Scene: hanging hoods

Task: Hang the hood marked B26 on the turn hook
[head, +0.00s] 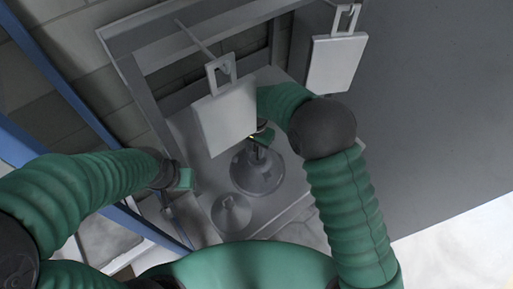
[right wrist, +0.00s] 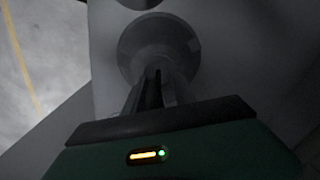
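A larger grey cone-shaped hood (head: 257,176) stands on the grey shelf, and a smaller one (head: 231,215) stands to its lower left. No B26 marking is legible on either. My right gripper (head: 262,140) is at the top of the larger hood, partly hidden by my arm and a white hanging panel. In the right wrist view a round hood (right wrist: 158,48) lies right beyond the fingertips (right wrist: 154,78); the fingers are close together, and whether they grip its stem is too dark to tell. My left gripper (head: 182,179) is left of the hoods, apart from them. I cannot identify the turn hook for certain.
A white panel (head: 226,118) hangs by a slotted handle from a rod in front of the grey frame (head: 130,75). Another white panel (head: 336,65) hangs at upper right. The grey shelf (head: 283,205) has little free room. Blue posts (head: 62,82) stand at left.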

